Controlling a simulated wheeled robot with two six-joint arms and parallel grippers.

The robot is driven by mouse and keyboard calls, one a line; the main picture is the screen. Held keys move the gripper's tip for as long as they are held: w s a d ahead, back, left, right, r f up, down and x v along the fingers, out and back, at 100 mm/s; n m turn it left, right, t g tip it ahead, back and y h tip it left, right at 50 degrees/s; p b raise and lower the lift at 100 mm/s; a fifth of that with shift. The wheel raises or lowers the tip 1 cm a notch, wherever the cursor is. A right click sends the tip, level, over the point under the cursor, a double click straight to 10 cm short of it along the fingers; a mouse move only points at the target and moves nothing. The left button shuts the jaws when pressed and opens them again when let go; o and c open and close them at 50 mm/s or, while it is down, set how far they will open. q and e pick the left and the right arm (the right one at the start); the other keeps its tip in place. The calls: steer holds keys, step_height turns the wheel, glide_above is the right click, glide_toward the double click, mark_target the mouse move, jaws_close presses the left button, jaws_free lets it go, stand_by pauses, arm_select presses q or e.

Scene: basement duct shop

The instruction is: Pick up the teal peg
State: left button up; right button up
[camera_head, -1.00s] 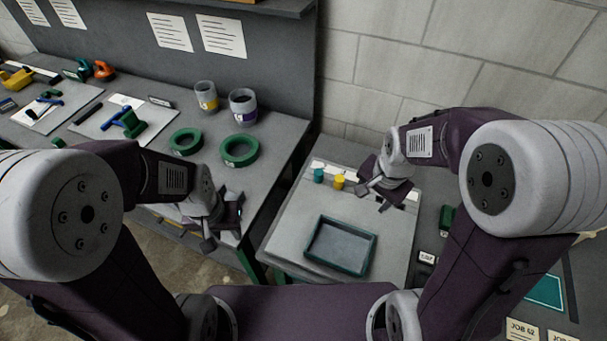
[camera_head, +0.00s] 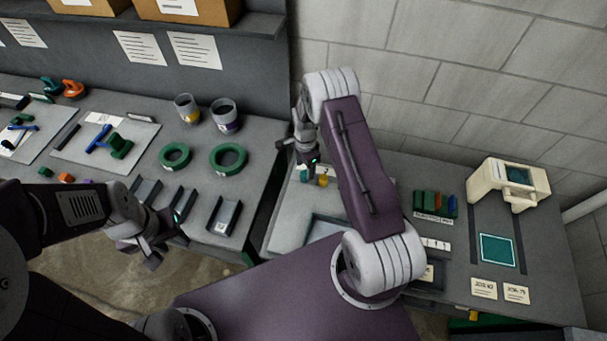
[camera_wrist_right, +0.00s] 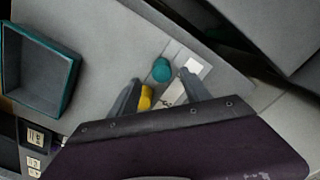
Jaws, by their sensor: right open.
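The teal peg (camera_wrist_right: 161,69) stands on a grey board. In the right wrist view it sits just beyond and between the fingertips, with no finger visibly touching it. It also shows in the head view (camera_head: 304,175), partly hidden under my right gripper. My right gripper (camera_head: 307,161) is open and points down over the pegs; its spread fingers show in the right wrist view (camera_wrist_right: 160,82). A yellow peg (camera_wrist_right: 145,98) stands beside the teal one, partly covered by a finger. My left gripper (camera_head: 165,243) is open and empty, away at the left bench edge.
A teal-rimmed tray (camera_wrist_right: 64,100) lies on the board near the pegs. A white label strip (camera_wrist_right: 196,68) lies by the teal peg. Green tape rolls (camera_head: 228,159) and cups (camera_head: 224,115) stand on the left bench. A cream device (camera_head: 507,183) stands at the right.

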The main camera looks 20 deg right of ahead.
mark_target(305, 173)
steer(key=shift+w+f, duration=0.1)
steer(key=shift+f, duration=0.15)
step_height(305, 173, down, 5)
steer(key=shift+d+r+p, duration=0.1)
steer(key=shift+r+p, duration=0.1)
steer(key=shift+p, duration=1)
steer(key=shift+w+f, duration=0.1)
steer(key=shift+f, duration=0.1)
jaws_close()
steer(key=shift+r, duration=0.15)
